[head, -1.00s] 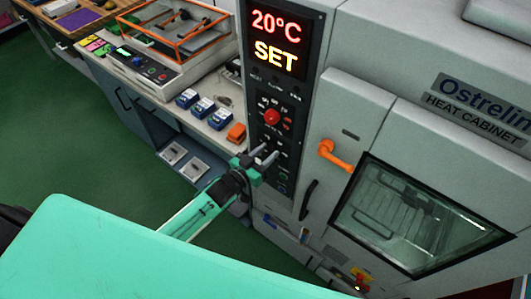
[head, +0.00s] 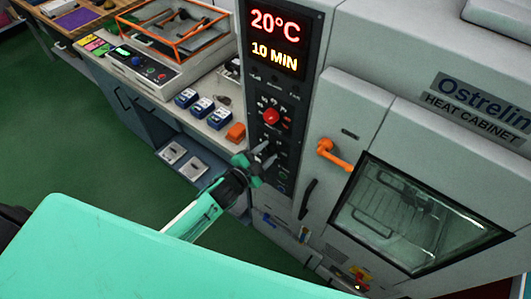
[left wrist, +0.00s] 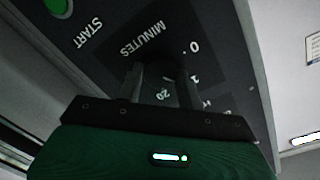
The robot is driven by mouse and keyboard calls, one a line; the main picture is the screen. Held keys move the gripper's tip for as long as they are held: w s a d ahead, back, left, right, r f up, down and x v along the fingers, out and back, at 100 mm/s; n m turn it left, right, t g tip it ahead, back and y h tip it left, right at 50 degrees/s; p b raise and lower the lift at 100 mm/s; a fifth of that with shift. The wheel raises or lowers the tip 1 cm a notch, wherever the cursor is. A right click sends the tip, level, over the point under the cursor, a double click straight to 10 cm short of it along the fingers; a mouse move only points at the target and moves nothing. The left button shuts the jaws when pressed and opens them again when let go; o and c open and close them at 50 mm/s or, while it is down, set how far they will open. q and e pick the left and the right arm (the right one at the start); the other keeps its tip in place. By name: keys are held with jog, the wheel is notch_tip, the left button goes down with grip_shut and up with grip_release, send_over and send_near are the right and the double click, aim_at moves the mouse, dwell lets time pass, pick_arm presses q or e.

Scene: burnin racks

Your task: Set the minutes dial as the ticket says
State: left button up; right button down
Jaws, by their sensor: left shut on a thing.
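The heat cabinet's control panel (head: 284,80) is a dark upright strip with a lit display (head: 274,38) reading "20°C" and "10 MIN". My left gripper (head: 267,155) is at the panel's lower part, below the red knob (head: 271,116). It is shut on the minutes dial, which its fingers mostly hide. In the left wrist view the gripper (left wrist: 162,78) lies under the printed word "MINUTES" (left wrist: 142,40), with scale figures such as 0 and 20 around it. My right gripper is not in view. I cannot make out a readable ticket.
A green START button (left wrist: 58,6) is close by on the panel. The orange door handle (head: 335,153) and the cabinet's glass door (head: 425,215) are to the right.

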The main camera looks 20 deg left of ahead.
pick_arm(q)
jog(key=m+b, duration=0.1)
jog(key=m, duration=0.5)
jog(key=shift+d+f+y, duration=0.1)
jog(key=shift+f+y, duration=0.05)
jog(key=shift+y, duration=0.15)
jog(key=m+b, duration=0.1)
jog(key=m, duration=0.3)
jog(key=shift+s, duration=0.1)
jog(key=shift+m+b, duration=0.4)
jog(key=shift+m, duration=0.4)
jog(key=o, duration=1)
jog(key=shift+s, duration=0.1)
